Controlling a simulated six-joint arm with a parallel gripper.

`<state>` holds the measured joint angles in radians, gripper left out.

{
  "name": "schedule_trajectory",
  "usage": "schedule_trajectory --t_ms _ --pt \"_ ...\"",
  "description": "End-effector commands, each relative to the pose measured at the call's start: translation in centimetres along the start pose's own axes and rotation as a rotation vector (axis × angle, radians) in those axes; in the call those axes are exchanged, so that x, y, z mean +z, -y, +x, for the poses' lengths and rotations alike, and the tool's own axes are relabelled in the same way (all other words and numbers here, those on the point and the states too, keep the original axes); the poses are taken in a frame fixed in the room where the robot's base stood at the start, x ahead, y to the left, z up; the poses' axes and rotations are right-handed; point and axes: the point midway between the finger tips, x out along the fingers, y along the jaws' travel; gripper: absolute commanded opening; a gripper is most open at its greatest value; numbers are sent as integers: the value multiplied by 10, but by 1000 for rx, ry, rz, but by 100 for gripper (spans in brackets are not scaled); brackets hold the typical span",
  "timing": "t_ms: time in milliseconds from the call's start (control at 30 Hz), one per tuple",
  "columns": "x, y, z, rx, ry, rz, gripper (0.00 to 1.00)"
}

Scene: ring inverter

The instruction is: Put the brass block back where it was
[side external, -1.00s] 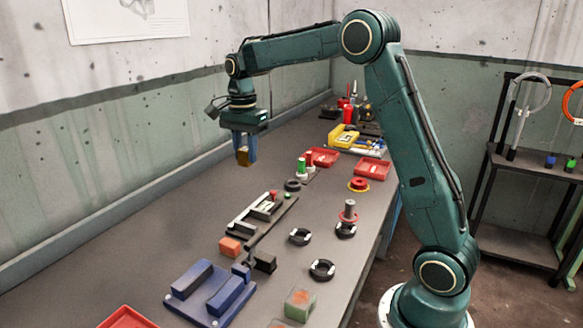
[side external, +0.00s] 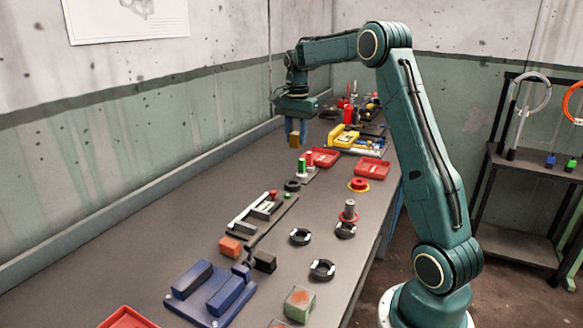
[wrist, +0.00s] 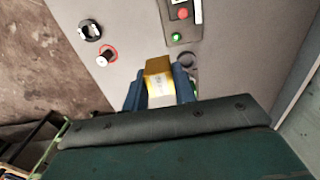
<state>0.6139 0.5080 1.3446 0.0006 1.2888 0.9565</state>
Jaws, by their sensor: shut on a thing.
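The brass block (side external: 295,141) is held between the blue fingers of my gripper (side external: 296,132), which is shut on it. The block hangs in the air over the far part of the bench, left of the red and green posts. In the wrist view the brass block (wrist: 159,74) shows between the two fingertips of my gripper (wrist: 160,90), and its faces are yellow and pale. I cannot tell which spot on the bench it came from.
Red trays (side external: 371,168) and a yellow holder (side external: 343,136) stand at the far right of the bench. The red and green posts (side external: 304,167) and a black ring (side external: 292,185) are below the gripper. Bare bench (side external: 215,180) lies to the left, along the wall.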

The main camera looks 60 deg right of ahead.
Motion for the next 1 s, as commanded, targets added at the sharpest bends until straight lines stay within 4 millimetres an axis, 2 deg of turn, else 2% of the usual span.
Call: schedule_trajectory --t_ms 33,200,400,567,800,1000 --pt "-17 -10 0 -1 -1 8 0" --pt "-61 -38 2 0 0 6 0" --pt "-96 -65 3 -1 -1 3 0" --pt "-107 -75 4 -1 -1 0 0" --pt "-108 -77 5 0 -1 -1 0" --pt "-108 -77 22 2 2 -1 0"
